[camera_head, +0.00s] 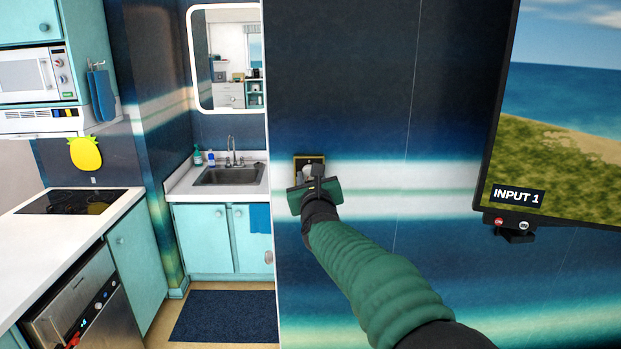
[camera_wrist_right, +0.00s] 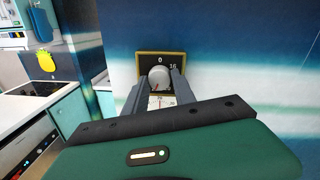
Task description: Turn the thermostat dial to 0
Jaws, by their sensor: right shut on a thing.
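The thermostat (camera_head: 298,160) is a small brass-framed plate on the dark blue wall, mostly hidden behind my right gripper (camera_head: 310,174) in the head view. In the right wrist view the thermostat plate (camera_wrist_right: 145,57) shows a 0 at the top and 16 at the upper right. Its round silver dial (camera_wrist_right: 159,77) sits between the two fingers of my right gripper (camera_wrist_right: 160,84), which is shut on it. The lower part of the plate is partly hidden by the fingers. My left gripper is not in view.
A wall screen (camera_head: 570,110) marked INPUT 1 hangs at the right. A sink (camera_head: 230,177) and a mirror (camera_head: 225,100) are in the alcove to the left. A white counter with a black cooktop (camera_head: 70,202) stands at the far left.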

